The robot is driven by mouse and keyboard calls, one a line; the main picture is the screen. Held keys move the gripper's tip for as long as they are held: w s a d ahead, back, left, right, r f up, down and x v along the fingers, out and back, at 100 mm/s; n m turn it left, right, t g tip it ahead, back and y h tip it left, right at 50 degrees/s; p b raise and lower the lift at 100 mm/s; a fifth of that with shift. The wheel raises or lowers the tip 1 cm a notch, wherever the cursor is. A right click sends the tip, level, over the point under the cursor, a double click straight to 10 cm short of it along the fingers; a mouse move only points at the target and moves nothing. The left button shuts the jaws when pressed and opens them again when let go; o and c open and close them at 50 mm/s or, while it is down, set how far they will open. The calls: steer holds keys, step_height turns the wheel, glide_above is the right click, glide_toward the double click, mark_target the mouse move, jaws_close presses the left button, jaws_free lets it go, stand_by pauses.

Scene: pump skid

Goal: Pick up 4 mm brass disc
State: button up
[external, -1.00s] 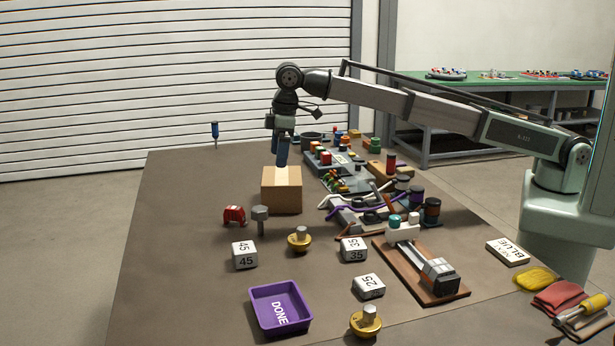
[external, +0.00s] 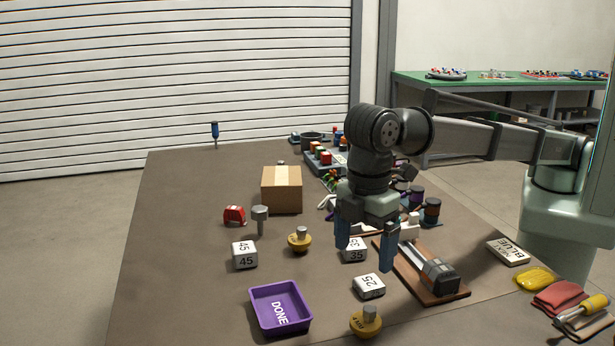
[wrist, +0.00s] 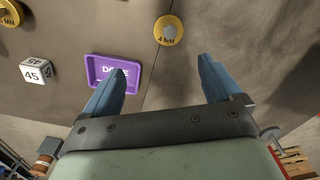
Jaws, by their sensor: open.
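The 4 mm brass disc (external: 365,324) sits at the near edge of the table, a gold round base with a grey knob on top. In the wrist view the disc (wrist: 169,31) shows its "4 MM" lettering, ahead of the fingers and a little above their midpoint. My gripper (external: 364,258) is open and empty, raised above the table behind the disc, with its blue fingers pointing down. In the wrist view my gripper (wrist: 163,75) has its fingers wide apart and nothing between them.
A purple DONE tray (external: 303,327) lies left of the disc. White cubes marked 25 (external: 369,286), 35 (external: 354,250) and 45 (external: 244,255) stand nearby. Another brass disc (external: 299,241) sits farther back. A wooden base with a clamp-like fixture (external: 438,277) lies to the right.

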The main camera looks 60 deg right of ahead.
mark_target(370, 307)
steer(key=f, duration=0.2)
steer(key=s+f, duration=0.1)
steer(key=f, duration=0.5)
steer(key=shift+s+a+f, duration=0.25)
steer(key=shift+s, duration=0.1)
steer(key=shift+s+d+f, duration=0.1)
steer(key=shift+d+f, duration=0.15)
steer(key=shift+f, duration=1.1)
steer(key=shift+d+f, duration=0.2)
steer(key=shift+f, duration=1.15)
steer(key=c, duration=1.2)
steer(key=shift+r, duration=0.15)
